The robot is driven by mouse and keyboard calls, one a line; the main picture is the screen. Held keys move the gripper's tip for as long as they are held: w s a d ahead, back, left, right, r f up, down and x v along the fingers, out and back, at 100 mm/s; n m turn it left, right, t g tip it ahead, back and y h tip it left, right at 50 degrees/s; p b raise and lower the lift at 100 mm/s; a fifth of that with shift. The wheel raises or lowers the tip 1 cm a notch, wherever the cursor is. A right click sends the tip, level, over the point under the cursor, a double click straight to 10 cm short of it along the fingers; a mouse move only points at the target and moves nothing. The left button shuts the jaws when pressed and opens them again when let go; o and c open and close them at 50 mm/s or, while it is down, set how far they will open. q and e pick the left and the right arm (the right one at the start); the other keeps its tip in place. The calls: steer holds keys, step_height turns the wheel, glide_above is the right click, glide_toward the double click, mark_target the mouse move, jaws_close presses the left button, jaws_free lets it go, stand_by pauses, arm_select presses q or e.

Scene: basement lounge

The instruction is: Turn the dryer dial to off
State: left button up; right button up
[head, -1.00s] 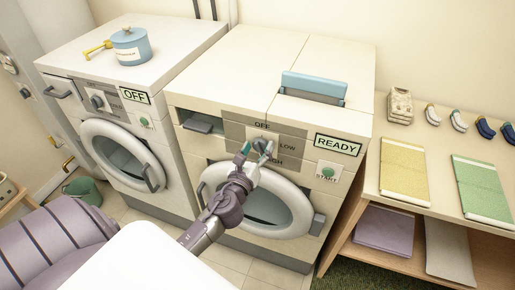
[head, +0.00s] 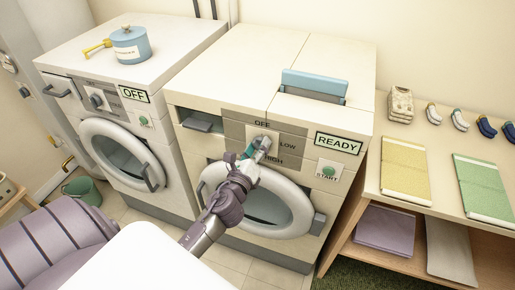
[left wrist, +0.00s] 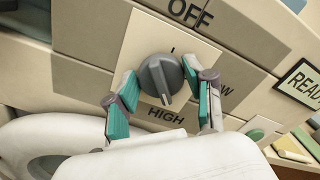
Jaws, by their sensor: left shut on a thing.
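The dryer dial is a grey round knob with a raised ridge; it shows in the left wrist view (left wrist: 161,76), with OFF above, LOW to the right and HIGH below. In the head view the dial sits on the dryer (head: 222,98), the right machine, whose display (head: 339,143) reads READY. My left gripper (head: 256,149) is at the dial, its teal-padded fingers on either side, shut on it. My right gripper is not in view.
The dryer's round door (head: 290,205) lies just below the dial. A green START button (head: 328,172) is to its right. The washer (head: 75,45) at left reads OFF and bears a blue pot (head: 131,46). A shelf table (head: 375,165) with folded cloths stands at right.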

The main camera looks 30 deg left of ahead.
arm_select(q)
steer(key=n, duration=0.3)
steer(key=shift+n, duration=0.4)
steer(key=n, duration=0.3)
steer(key=shift+a+f+n, duration=0.1)
steer(key=shift+n, duration=0.2)
steer(key=n, duration=0.2)
steer(key=shift+n, duration=0.4)
steer(key=n, duration=0.3)
steer(key=shift+f+n, duration=0.1)
steer(key=shift+n, duration=0.2)
steer(key=n+p, duration=0.1)
steer(key=n, duration=0.2)
steer(key=shift+f+n, duration=0.1)
steer(key=shift+n, duration=0.2)
steer(key=n+p, duration=0.1)
steer(key=n, duration=0.2)
steer(key=shift+n, duration=0.3)
steer(key=n+p, duration=0.1)
steer(key=n, duration=0.2)
steer(key=shift+d+n+p, duration=0.2)
steer(key=shift+n+p, duration=0.1)
steer(key=shift+p, duration=0.05)
steer(key=shift+f+n+p, duration=0.15)
steer(key=shift+n+p, duration=0.3)
steer(key=shift+n, duration=1.35)
